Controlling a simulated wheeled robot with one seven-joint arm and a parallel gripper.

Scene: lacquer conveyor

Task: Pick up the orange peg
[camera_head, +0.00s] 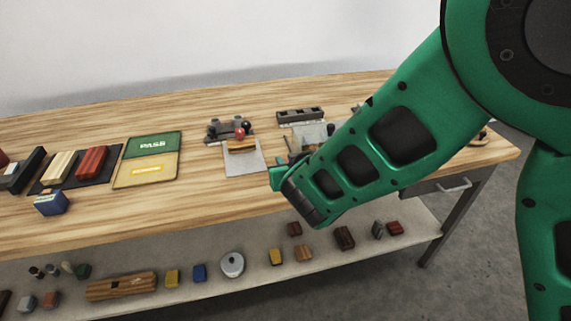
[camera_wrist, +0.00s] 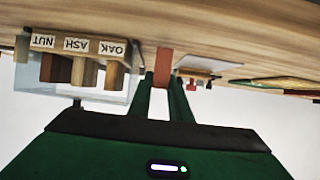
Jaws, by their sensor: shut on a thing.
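The orange peg (camera_wrist: 163,62) is reddish-orange and shows in the wrist view between the fingertips of my gripper (camera_wrist: 163,80). My gripper is shut on its lower part in that view, and the rest sticks out beyond the fingers against the wooden bench. Whether the peg touches the bench cannot be told. In the head view my green arm hides the peg and most of my gripper.
A rack (camera_wrist: 80,44) labelled NUT, ASH and OAK with wooden pieces stands close beside my gripper. On the bench (camera_head: 70,226) are a green-and-yellow PASS board (camera_head: 152,144), a red-knobbed fixture (camera_head: 228,130) and a blue box (camera_head: 51,203). Several blocks lie on the lower shelf (camera_head: 340,262).

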